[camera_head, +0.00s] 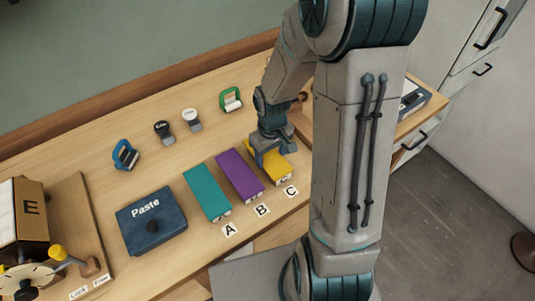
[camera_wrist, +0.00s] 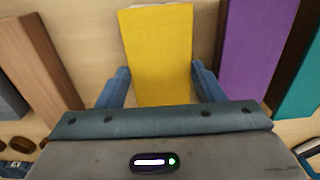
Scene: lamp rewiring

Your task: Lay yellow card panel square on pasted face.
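The yellow card panel (camera_head: 279,165) lies on the bench at the right end of a row of panels, behind the C label. My gripper (camera_head: 262,155) is down over its far part. In the wrist view the yellow panel (camera_wrist: 160,55) fills the space between the blue fingers (camera_wrist: 160,75). One finger is against each long side, with no clear gap at the tips. The panel looks level with its neighbours. The navy Paste box (camera_head: 150,222), with a dark knob, stands left of the row. No pasted face can be made out.
Teal (camera_head: 207,191) and purple (camera_head: 239,175) panels lie close left of the yellow one, behind labels A and B.

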